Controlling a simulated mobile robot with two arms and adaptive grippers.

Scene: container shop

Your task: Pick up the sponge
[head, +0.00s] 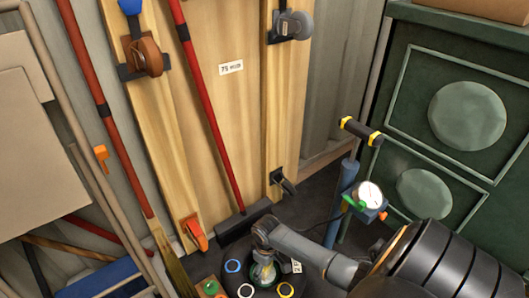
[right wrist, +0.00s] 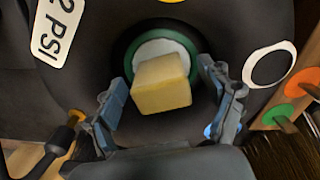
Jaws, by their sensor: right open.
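The sponge (right wrist: 162,85) is a pale yellow block in the right wrist view. It stands over a round white centre with a green ring, on a black surface. My right gripper (right wrist: 168,112) is open, with one finger on each side of the sponge and a visible gap to each. In the head view, my right gripper (head: 264,268) points down at the black surface at the bottom middle; the sponge is hard to make out there. My left gripper is not in view.
White (head: 246,290), blue (head: 233,266) and yellow (head: 287,290) rings surround the spot. A blue pump with a gauge (head: 369,194) stands to the right, before a green cabinet (head: 410,110). A red-handled broom (head: 205,100) leans behind; a straw broom (head: 172,262) is at left.

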